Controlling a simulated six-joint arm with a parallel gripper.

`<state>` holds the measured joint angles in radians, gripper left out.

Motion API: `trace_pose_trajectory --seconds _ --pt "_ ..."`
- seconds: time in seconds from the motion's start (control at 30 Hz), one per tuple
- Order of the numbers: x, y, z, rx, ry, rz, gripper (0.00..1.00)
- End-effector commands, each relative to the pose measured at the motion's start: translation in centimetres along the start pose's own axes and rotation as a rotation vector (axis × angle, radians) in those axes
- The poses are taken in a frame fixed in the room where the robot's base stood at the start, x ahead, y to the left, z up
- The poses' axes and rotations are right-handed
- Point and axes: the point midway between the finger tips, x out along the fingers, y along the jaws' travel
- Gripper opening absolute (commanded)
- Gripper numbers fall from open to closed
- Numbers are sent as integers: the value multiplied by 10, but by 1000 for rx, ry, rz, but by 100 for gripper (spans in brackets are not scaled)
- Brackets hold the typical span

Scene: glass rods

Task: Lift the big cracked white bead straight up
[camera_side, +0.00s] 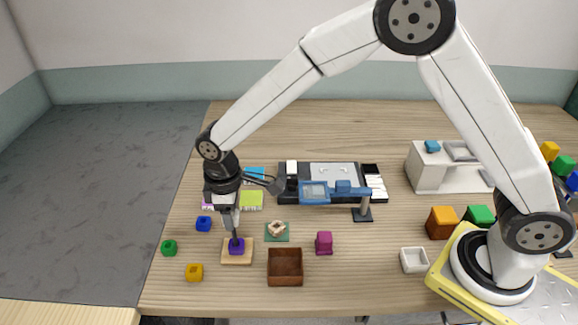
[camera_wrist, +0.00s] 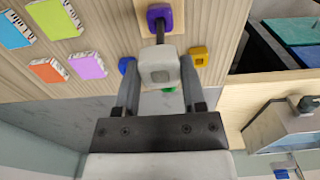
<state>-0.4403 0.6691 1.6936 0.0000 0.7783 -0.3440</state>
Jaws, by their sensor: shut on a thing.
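My gripper (camera_wrist: 160,80) is shut on a white, rounded block-shaped bead (camera_wrist: 158,66), with one finger on each side of it. Cracks cannot be made out at this size. A dark thin rod (camera_wrist: 160,33) rises from a purple base (camera_wrist: 160,15) toward the bead; whether its tip is still inside the bead is hidden. In the side view my gripper (camera_side: 228,205) points down above the purple base (camera_side: 236,246), which sits on a light wooden plate (camera_side: 228,261). The rod (camera_side: 235,232) shows just above the base, and the bead is mostly hidden by the fingers.
A brown open box (camera_side: 285,280), a green mat (camera_side: 268,238) with a pale piece, and a magenta block (camera_side: 324,243) stand to the right. Blue (camera_side: 203,223), green (camera_side: 169,247) and yellow (camera_side: 195,272) blocks lie left and in front. A blue-framed magnifier (camera_side: 315,192) stands behind.

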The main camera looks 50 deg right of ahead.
Motion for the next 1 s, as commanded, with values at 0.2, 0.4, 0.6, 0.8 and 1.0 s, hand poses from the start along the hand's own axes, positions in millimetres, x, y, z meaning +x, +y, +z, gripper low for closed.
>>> trace_pose_trajectory --seconds 0.2,0.4,0.6,0.8,1.0 --pt "-21 0 0 0 0 0 0" --pt "-25 0 0 0 0 0 0" --pt "-25 0 0 0 0 0 0" --pt "-24 0 0 0 0 0 0" --pt "-24 0 0 0 -1 0 0"
